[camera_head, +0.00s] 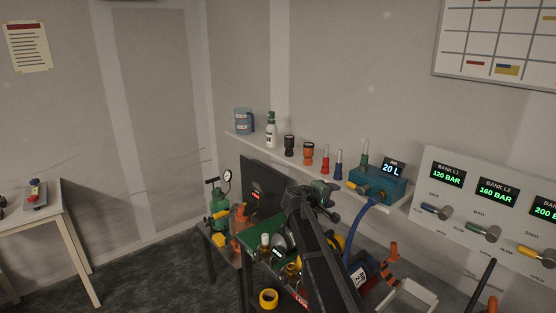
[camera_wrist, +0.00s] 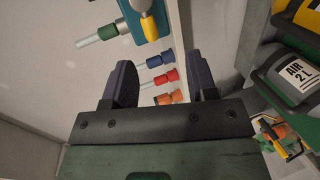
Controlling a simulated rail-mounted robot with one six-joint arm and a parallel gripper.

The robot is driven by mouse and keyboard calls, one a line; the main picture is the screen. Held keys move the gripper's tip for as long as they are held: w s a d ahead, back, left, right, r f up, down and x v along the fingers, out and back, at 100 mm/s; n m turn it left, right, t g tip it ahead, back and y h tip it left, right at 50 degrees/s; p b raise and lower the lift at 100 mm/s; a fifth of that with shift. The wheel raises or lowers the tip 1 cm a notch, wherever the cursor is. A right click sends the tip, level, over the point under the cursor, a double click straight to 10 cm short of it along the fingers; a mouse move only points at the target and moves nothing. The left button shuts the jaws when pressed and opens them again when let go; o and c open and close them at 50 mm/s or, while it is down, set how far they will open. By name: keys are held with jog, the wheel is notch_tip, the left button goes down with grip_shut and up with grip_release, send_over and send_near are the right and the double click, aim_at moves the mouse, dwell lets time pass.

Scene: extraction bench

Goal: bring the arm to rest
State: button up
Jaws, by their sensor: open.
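My gripper (camera_wrist: 163,78) is open in the wrist view, its two dark fingers well apart with nothing held between them. Beyond the fingers are blue, red and orange fittings (camera_wrist: 162,76) on the shelf; I cannot tell how far off they are. The fingertips are hard to make out there.
The bank panel (camera_head: 480,215) is at right. A cylinder labelled AIR 2L (camera_wrist: 297,78) lies right of my gripper. A side table (camera_head: 35,219) stands left.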

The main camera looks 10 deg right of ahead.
jog(key=s+a+f+m+g+y+b, duration=0.1)
jog(key=s+a+f+y, duration=0.3)
jog(key=s, duration=0.7)
jog(key=s+a+f+m+g+y+b, duration=0.1)
jog(key=s+a+f+m+g+y, duration=0.1)
jog(key=s+a+f+g+y, duration=0.2)
jog(key=s+a+f+m+g+y+b, duration=0.2)
jog(key=s+f, duration=0.6)
jog(key=s, duration=1.2)
jog(key=a+y, duration=0.2)
jog(key=y, duration=0.1)
jog(key=shift+a+f+g, duration=0.3)
